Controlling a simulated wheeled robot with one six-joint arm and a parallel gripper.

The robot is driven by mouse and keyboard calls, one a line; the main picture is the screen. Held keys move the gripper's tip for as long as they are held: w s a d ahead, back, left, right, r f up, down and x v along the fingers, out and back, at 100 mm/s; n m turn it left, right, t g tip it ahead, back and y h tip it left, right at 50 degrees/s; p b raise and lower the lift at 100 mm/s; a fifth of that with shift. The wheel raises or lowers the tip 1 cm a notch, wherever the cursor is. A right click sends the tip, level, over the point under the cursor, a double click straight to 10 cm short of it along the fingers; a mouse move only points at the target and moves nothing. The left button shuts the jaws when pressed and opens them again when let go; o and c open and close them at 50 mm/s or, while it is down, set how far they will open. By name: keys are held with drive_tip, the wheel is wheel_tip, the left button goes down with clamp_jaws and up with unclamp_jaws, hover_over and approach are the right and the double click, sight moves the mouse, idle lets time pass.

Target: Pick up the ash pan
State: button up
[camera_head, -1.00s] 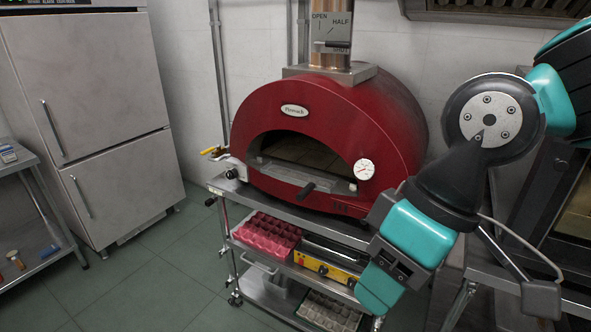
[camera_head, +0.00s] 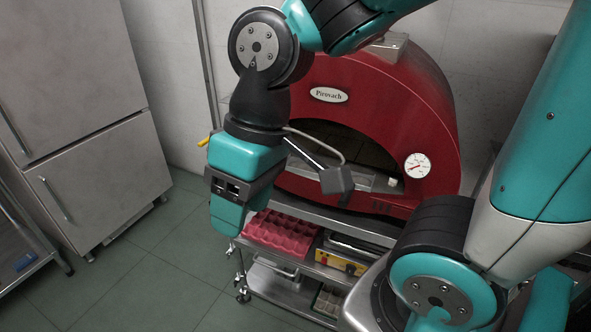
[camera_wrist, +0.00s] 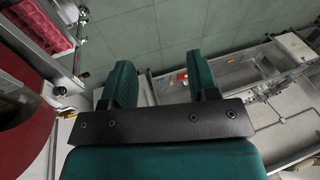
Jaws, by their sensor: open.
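I cannot pick out the ash pan with certainty. A grey metal pan-like piece (camera_head: 272,278) with a handle-like bar shows low on the oven stand, under the pink tray, and may be it. My gripper (camera_head: 228,218) hangs in front of the red oven's left side, above and left of the stand's shelves. In the wrist view my gripper (camera_wrist: 161,82) has its two teal fingers apart with only floor and distant furniture between them. Nothing is held.
The red domed oven (camera_head: 440,115) stands on a wheeled metal stand. A pink moulded tray (camera_head: 280,236) and a yellow-sided appliance (camera_head: 342,258) sit on its shelf. A steel fridge (camera_head: 80,110) is at left. Green floor (camera_head: 150,285) lies clear between. The wrist view shows a steel bench (camera_wrist: 235,75).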

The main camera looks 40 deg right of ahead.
drive_tip(key=w+d+f+m+h, duration=0.1)
drive_tip(key=w+d+m+h, duration=0.1)
drive_tip(key=w+d+m, duration=0.6)
drive_tip(key=w+d+f+m+h, duration=0.1)
drive_tip(key=w+d+f+m, duration=0.2)
drive_tip(key=d, duration=0.9)
drive_tip(key=d+m+g+h+b, duration=0.1)
drive_tip(key=d+m+g, duration=0.1)
drive_tip(key=d+m, duration=0.75)
drive_tip(key=s+d+f+p, duration=0.1)
drive_tip(key=f, duration=0.4)
drive_tip(key=s+d+f+n+p, duration=0.1)
drive_tip(key=d+f, duration=0.1)
drive_tip(key=f, duration=0.3)
drive_tip(key=s+d+f+n+p, duration=0.1)
drive_tip(key=f+p, duration=0.1)
drive_tip(key=f, duration=0.4)
drive_tip(key=shift+s+d, duration=0.1)
drive_tip(key=shift+d, duration=0.25)
drive_tip(key=shift+f, duration=0.5)
clamp_jaws()
